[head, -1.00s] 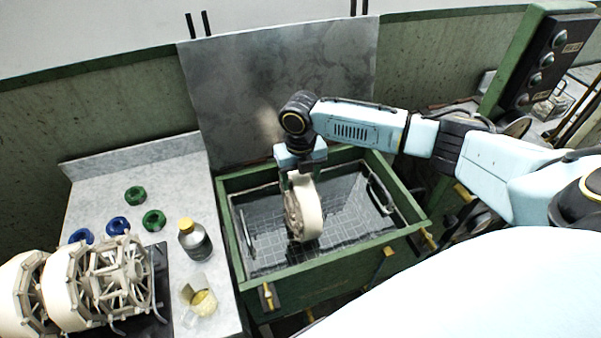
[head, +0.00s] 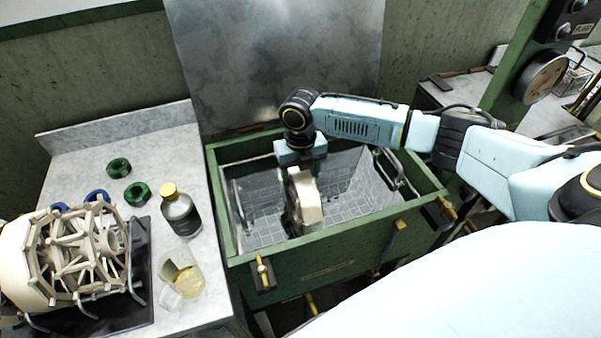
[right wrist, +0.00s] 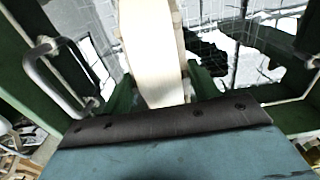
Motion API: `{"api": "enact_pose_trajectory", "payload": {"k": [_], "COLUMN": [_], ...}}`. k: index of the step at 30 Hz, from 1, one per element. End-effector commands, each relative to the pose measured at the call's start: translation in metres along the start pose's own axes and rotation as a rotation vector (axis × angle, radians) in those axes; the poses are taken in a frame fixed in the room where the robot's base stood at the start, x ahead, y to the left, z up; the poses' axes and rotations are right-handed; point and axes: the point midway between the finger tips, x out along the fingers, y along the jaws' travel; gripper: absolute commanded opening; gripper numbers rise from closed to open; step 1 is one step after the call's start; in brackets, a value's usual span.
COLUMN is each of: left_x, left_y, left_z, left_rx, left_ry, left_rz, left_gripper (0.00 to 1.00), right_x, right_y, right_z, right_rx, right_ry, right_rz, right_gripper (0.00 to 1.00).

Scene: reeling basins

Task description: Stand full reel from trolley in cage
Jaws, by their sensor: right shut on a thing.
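My right gripper (head: 298,168) reaches down into the green basin (head: 335,242) and is shut on a cream reel (head: 308,197). In the right wrist view, the green fingers of this gripper (right wrist: 163,85) lie on both sides of the pale rim of the reel (right wrist: 152,45). The reel is upright on its edge inside the wire-mesh cage (head: 352,208). Whether its lower edge touches the cage floor I cannot tell. A cage handle shows in the right wrist view (right wrist: 50,75). My left gripper is not in view.
A grey counter (head: 150,137) at left bears spoked reels (head: 85,250) on a black stand, green rings (head: 118,167), blue rings, a yellow-capped bottle (head: 180,212) and a glass beaker (head: 183,275). A metal sheet (head: 275,60) stands behind the basin. Mesh floor beside the reel is clear.

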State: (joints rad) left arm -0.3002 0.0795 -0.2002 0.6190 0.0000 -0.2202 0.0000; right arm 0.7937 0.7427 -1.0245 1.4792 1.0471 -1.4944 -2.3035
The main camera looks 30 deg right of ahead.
Motion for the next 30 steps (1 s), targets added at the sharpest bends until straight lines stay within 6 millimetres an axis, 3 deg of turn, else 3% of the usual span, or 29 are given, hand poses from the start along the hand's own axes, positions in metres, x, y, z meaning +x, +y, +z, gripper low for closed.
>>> {"api": "enact_pose_trajectory", "payload": {"k": [1,15,30], "left_x": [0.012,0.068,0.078], "left_y": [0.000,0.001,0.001], "left_z": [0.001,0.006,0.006], "left_rx": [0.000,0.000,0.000], "left_ry": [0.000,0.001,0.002], "left_rz": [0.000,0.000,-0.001], "left_gripper": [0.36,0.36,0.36], "right_x": [0.011,0.065,0.099], "right_y": [0.000,0.000,0.000], "right_z": [0.001,0.001,0.002], "right_rx": [0.000,0.000,0.000], "right_ry": [-0.001,-0.002,0.000], "right_rz": [0.001,0.000,0.001], "right_gripper": [0.33,0.33,0.33]}}
